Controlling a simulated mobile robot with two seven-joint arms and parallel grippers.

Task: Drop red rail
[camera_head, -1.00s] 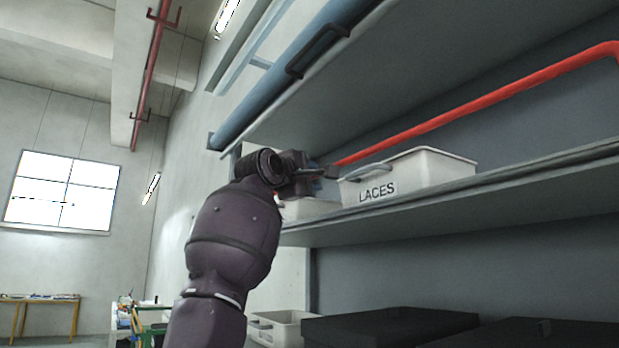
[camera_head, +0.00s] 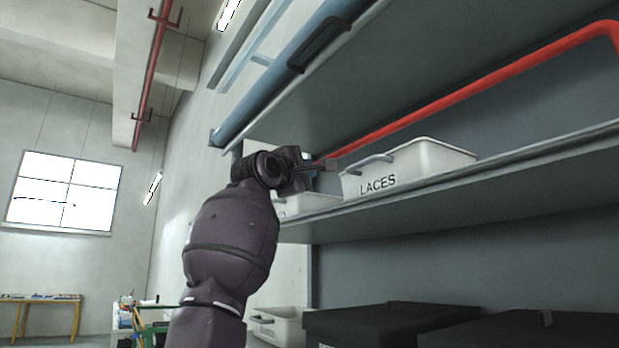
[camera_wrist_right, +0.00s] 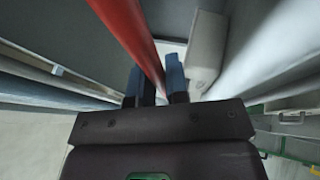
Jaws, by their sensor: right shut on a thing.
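The red rail (camera_head: 450,98) runs along the back of the shelf bay, from a bend at the upper right down to my right gripper. My right gripper (camera_head: 322,168) is at the rail's lower left end, left of the LACES bin. In the right wrist view the rail (camera_wrist_right: 130,35) passes between the two fingers of my right gripper (camera_wrist_right: 154,85), which is shut on it. The rail's far end is hidden behind the gripper in the head view. My left gripper is not in view.
A blue beam (camera_head: 275,85) with a black handle is above. Dark boxes (camera_head: 390,322) stand lower down.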

